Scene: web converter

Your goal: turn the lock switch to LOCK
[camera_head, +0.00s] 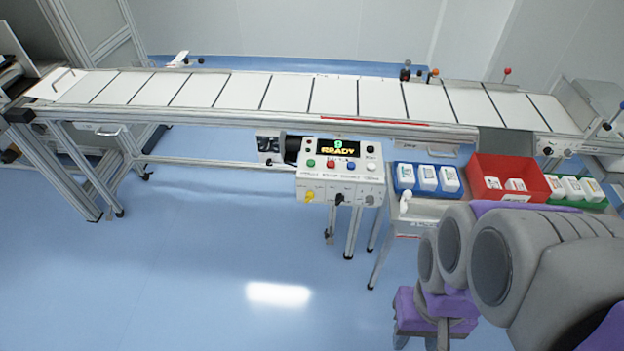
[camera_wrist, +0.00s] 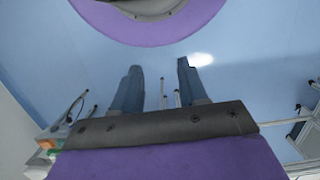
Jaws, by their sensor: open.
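A white control box (camera_head: 340,178) hangs at the front of the conveyor in the head view. It has a lit display (camera_head: 338,147) reading "READY" and coloured buttons. Along its lower front sit a yellow switch (camera_head: 309,197), a black switch (camera_head: 340,198) and a grey knob (camera_head: 370,199). The labels are too small to read, so I cannot tell which is the lock switch or its setting. My gripper (camera_wrist: 158,67) is open and empty in the wrist view, with blue floor beyond its fingers. It is apart from the control box.
The long conveyor (camera_head: 285,93) runs across behind the box. Right of it stand a blue bin (camera_head: 427,190), a red bin (camera_head: 505,178) and a green bin (camera_head: 585,200) with white packs. My arm fills the lower right. The blue floor (camera_head: 200,260) in front is clear.

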